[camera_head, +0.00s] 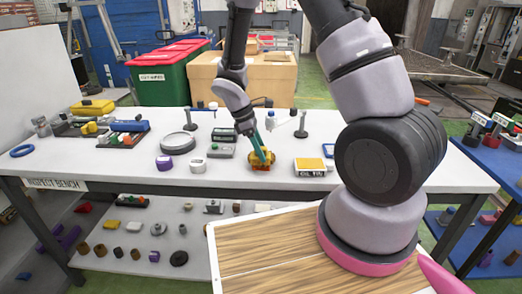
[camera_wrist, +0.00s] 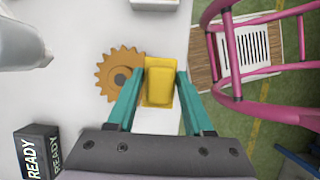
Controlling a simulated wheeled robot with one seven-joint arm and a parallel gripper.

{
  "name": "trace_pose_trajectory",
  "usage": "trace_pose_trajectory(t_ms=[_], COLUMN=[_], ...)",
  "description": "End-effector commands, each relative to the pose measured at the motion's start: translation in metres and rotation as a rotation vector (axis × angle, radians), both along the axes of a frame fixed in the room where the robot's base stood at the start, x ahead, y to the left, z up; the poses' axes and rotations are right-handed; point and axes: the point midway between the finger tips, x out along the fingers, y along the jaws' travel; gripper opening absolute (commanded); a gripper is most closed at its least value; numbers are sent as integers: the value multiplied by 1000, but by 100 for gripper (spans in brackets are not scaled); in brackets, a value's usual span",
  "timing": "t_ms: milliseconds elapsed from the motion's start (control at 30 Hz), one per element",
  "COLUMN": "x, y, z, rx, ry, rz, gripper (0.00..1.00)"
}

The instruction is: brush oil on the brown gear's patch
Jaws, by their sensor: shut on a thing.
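The brown gear (camera_wrist: 120,75) lies flat on the white bench in the wrist view, with a dark round centre. A separate oil patch on it cannot be made out. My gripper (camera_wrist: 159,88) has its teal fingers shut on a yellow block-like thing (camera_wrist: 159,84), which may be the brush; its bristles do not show. The yellow thing is at the gear's right edge in the wrist view; I cannot tell whether they touch. In the head view my gripper (camera_head: 264,157) is low over the bench at the gear, which it partly hides. The oil tin (camera_head: 310,167) stands to its right.
A dark READY block (camera_wrist: 38,150) and a grey rounded object (camera_wrist: 25,42) are near the gear. A grey box (camera_head: 220,150), a purple-based part (camera_head: 167,163) and a round disc (camera_head: 178,142) stand left on the bench (camera_head: 240,181). The front edge is close.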

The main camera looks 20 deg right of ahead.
Motion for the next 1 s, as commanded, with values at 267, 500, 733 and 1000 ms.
trace_pose_trajectory(t_ms=[267,500,733,1000], x=[0,0,0,1], y=[0,0,0,0], z=[-3,-7,-11,-12], rx=[0,-1,-1,0], ry=[0,0,0,0], rz=[1,0,0,0], gripper=[7,7,7,7])
